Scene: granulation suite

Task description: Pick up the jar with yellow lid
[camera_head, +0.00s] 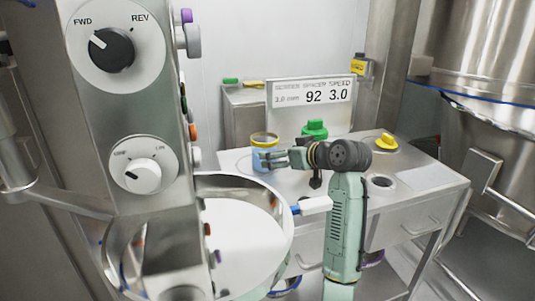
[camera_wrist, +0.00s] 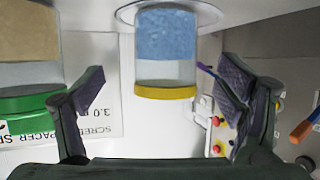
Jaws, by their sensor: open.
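The jar with yellow lid (camera_head: 264,141) stands on the steel bench, with blue contents showing below the lid. In the wrist view the jar (camera_wrist: 166,45) appears upside down, its yellow lid toward the gripper. My gripper (camera_head: 268,159) is at the jar's right side in the head view, partly covering its body. In the wrist view my gripper (camera_wrist: 163,88) is open, its two fingers spread to either side of the jar's lid line with gaps on both sides. Neither finger visibly touches the jar.
A green-lidded jar (camera_wrist: 28,95) with tan contents is close to the left finger in the wrist view. A display sign (camera_head: 311,94) stands behind. A yellow-topped item (camera_head: 386,142) is at the bench's right. A large steel bowl (camera_head: 240,240) is in front.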

